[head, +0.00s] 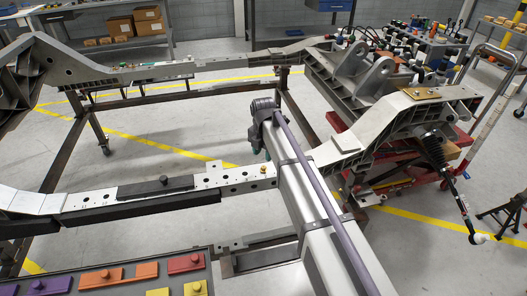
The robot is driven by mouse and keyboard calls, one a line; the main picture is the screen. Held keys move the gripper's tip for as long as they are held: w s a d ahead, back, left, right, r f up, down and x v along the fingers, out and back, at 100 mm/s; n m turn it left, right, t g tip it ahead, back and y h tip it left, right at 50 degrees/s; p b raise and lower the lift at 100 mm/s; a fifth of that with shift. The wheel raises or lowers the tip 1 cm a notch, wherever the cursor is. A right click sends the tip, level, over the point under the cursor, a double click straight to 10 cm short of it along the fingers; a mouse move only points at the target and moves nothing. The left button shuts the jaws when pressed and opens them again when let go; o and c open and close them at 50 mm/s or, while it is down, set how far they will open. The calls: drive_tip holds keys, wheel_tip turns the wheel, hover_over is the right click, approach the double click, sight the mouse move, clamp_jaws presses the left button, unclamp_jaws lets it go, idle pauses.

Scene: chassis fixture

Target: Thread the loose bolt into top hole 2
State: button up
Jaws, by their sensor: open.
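The chassis rail (225,180) runs across the middle left, with a row of dark holes along its near side face and a raised plate on top. A small brass-coloured bolt (263,169) stands on the rail close to the left edge of my arm. I cannot tell how deep it sits or which numbered hole it is at. My gripper (258,150) is partly visible below the dark wrist, left of my arm and just beyond the rail in the picture. It is open, with nothing seen in it. My arm hides the rail further right.
A dark bar (155,187) lies on the rail. A tray (45,278) at lower left holds orange (103,277), red (186,263), purple and yellow blocks, several with knobs. The thick chassis casting (400,110) rises at right. Open floor (190,125) lies between the rails.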

wheel_tip(320, 180, up, 4)
drive_tip(key=m+p, duration=0.1)
drive_tip(key=p, duration=0.2)
drive_tip(key=m+b, duration=0.7)
hover_over(264, 167)
wheel_tip(264, 167, down, 6)
drive_tip(key=shift+f, duration=0.1)
drive_tip(key=shift+f+b, duration=2.15)
drive_tip(key=shift+f, duration=0.25)
drive_tip(key=shift+r, duration=0.1)
drive_tip(key=shift+r, duration=0.2)
drive_tip(key=shift+c, duration=0.3)
